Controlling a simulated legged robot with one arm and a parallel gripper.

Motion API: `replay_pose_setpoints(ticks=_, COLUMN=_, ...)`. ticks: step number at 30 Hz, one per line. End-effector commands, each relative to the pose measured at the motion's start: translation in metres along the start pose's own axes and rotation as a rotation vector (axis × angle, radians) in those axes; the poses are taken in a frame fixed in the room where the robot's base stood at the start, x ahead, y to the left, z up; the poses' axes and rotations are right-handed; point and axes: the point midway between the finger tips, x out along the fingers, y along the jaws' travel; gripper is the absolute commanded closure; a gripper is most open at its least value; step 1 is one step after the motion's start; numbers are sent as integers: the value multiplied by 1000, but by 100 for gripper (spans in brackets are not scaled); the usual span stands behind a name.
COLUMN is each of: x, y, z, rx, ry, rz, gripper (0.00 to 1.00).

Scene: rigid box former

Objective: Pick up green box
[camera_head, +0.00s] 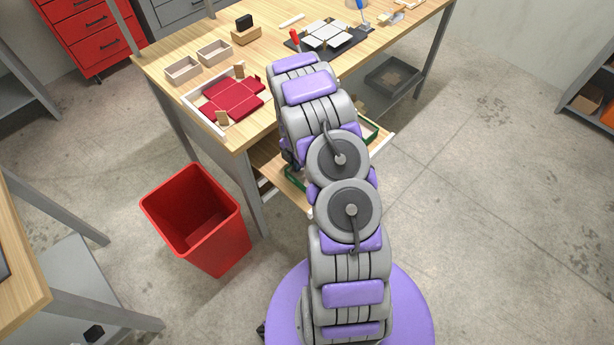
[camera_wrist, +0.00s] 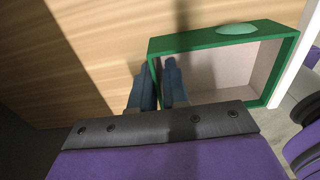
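The green box (camera_wrist: 222,38) is an open tray with green walls, a pale inside and a light green oval on its far wall. It fills the upper right of the wrist view. My gripper (camera_wrist: 160,68) has its two blue fingers on either side of the box's left wall, one outside and one inside, with little gap around the wall. It looks shut on that wall. In the head view my arm hides the gripper and most of the box; a green edge (camera_head: 372,129) shows right of the arm, over the table's lower shelf.
The wooden workbench (camera_head: 262,88) stands above, with a red flat box blank (camera_head: 232,97) in a tray and several small items. A red bin (camera_head: 197,219) stands on the floor at left. The floor at right is clear.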

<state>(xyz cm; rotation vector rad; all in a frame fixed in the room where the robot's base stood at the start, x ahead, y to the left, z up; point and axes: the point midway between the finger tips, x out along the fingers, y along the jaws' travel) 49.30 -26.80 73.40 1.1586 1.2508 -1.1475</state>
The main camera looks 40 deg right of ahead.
Motion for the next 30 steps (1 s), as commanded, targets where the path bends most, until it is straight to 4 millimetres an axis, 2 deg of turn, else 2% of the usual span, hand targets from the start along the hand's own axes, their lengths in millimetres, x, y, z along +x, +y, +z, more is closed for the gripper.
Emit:
replay_pose_setpoints(ticks=4, x=-1, y=0, z=-4, rx=-1, ry=-4, rz=-1, gripper=100)
replay_pose_setpoints(ticks=20, x=-2, y=0, z=0, rx=-1, ry=0, rz=0, gripper=100)
replay_pose_setpoints(ticks=26, x=-19, y=0, z=-3, rx=-2, ry=-2, rz=0, gripper=100)
replay_pose_setpoints(ticks=30, x=-41, y=0, z=-4, rx=-2, ry=-3, rz=0, gripper=100)
